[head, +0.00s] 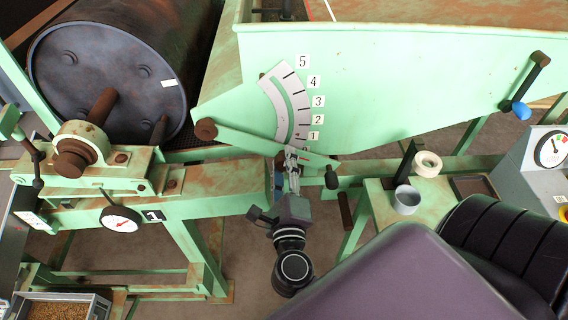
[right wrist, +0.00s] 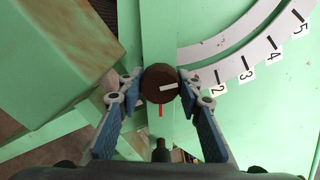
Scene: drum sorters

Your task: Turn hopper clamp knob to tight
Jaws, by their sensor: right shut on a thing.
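The hopper clamp knob (right wrist: 158,78) is a round dark brown knob with a white mark, seen from above in the right wrist view. A red tick (right wrist: 161,110) shows just below the knob on the green lever. My right gripper (right wrist: 160,84) is shut on the knob, one fingertip at each side. In the head view my right gripper (head: 291,163) is at the lever (head: 250,143), below the scale's low end, and hides the knob. My left gripper is not in view.
The curved white scale (head: 284,100), numbered 1 to 5, is on the green hopper (head: 420,85). A crank with a blue grip (head: 521,110) is at the right. A grey cup (head: 407,200) and a tape roll (head: 427,164) stand on a green stand. A large drum (head: 110,85) is at left.

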